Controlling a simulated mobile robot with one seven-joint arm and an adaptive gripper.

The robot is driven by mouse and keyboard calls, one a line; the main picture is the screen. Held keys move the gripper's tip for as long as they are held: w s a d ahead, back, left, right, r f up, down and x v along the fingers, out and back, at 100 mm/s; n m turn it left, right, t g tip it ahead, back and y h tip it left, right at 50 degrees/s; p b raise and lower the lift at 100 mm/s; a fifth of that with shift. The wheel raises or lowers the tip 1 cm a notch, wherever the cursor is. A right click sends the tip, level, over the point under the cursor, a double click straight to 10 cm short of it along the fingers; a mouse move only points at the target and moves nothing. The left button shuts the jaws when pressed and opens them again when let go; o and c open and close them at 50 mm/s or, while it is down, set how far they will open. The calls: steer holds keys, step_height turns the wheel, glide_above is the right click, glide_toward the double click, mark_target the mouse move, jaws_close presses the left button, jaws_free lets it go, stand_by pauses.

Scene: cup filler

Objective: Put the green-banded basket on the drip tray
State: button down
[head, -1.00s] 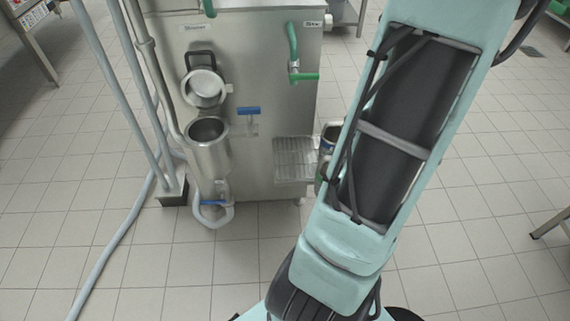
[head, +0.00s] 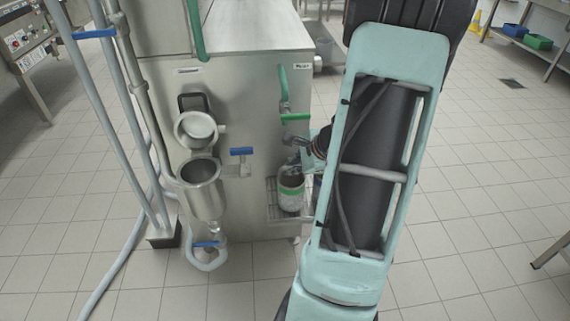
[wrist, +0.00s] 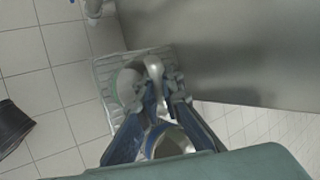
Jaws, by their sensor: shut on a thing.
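The green-banded basket (head: 291,197) is a grey metal cup with a green stripe. In the head view it is upright at the drip tray (head: 273,211), a wire grate on the front of the steel machine, below the green-handled tap. I cannot tell whether its base touches the grate. My gripper (head: 298,160) is at the basket's top and shut on it. In the wrist view the dark blue fingers (wrist: 160,108) are in front of the tray (wrist: 108,74). The fingers and wrist hide part of the basket there.
The green tap (head: 294,117) is just above my gripper. To the left, a steel cup (head: 203,196) hangs on the machine, near a blue-handled valve (head: 241,152) and grey pipes.

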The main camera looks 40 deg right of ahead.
steer(key=w, duration=0.3)
steer(key=shift+f, duration=0.4)
steer(key=shift+s+r, duration=0.1)
steer(key=shift+a+f+b, duration=0.1)
steer(key=shift+f+b, duration=0.1)
steer(key=shift+b, duration=0.15)
steer(key=c, duration=2.1)
jaws_free()
steer(key=shift+r, duration=0.1)
steer(key=shift+r, duration=0.1)
steer(key=shift+s+r+p, duration=0.15)
steer(key=shift+r+p, duration=0.2)
steer(key=shift+p, duration=0.1)
steer(key=p+v, duration=0.3)
steer(key=v, duration=0.8)
steer(key=shift+s+p, duration=0.2)
steer(key=shift+p, duration=0.2)
